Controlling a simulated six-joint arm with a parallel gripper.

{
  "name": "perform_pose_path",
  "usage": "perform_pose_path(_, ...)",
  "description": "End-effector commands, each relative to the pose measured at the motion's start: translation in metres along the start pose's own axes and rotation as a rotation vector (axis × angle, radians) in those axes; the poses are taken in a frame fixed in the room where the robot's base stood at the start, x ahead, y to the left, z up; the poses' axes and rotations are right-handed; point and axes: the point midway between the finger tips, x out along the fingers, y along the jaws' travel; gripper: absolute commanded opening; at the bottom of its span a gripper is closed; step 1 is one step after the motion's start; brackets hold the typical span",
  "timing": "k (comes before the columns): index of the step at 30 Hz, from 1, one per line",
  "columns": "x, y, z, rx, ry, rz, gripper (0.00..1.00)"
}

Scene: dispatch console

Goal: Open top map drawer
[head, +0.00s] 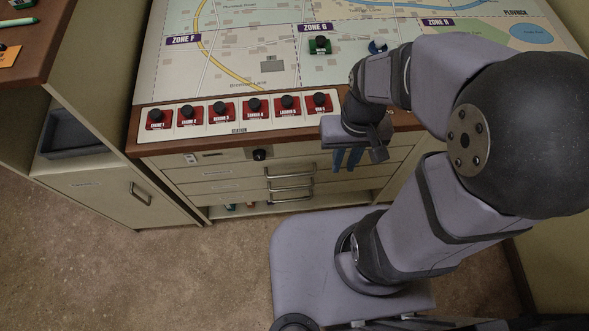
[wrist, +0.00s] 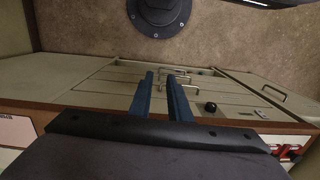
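The console's front (head: 225,172) has stacked cream drawer fronts with several metal bar handles, one above another. The uppermost bar handle (head: 290,171) is right of centre, and the drawers look closed. Bar handles (wrist: 200,72) also show in the wrist view, partly behind the fingers. My gripper (head: 346,166) is in front of the upper console front, right of the handles, with its blue fingers pointing down. In the wrist view my gripper (wrist: 160,84) has its fingers apart with nothing visible between them. Its distance from the handles is hard to tell.
A black knob (head: 260,154) sits on the panel above the handles. Red station switches (head: 221,112) line the tabletop edge below the map (head: 270,40). A side cabinet (head: 120,196) with its own handle stands left. The carpet (head: 150,270) is clear at front left.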

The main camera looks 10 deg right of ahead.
Motion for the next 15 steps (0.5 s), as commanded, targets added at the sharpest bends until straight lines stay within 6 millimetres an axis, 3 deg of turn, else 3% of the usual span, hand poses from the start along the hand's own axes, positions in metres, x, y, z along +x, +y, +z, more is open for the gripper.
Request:
perform_pose_path(1, 0.02, 0.001, 0.003, 0.022, -0.036, -0.022, 0.17)
perform_pose_path(9, 0.117, -0.019, 0.021, 0.188, -0.287, -0.301, 0.17)
perform_pose_path(15, 0.18, -0.043, 0.008, 0.34, -0.392, -0.636, 0.17)
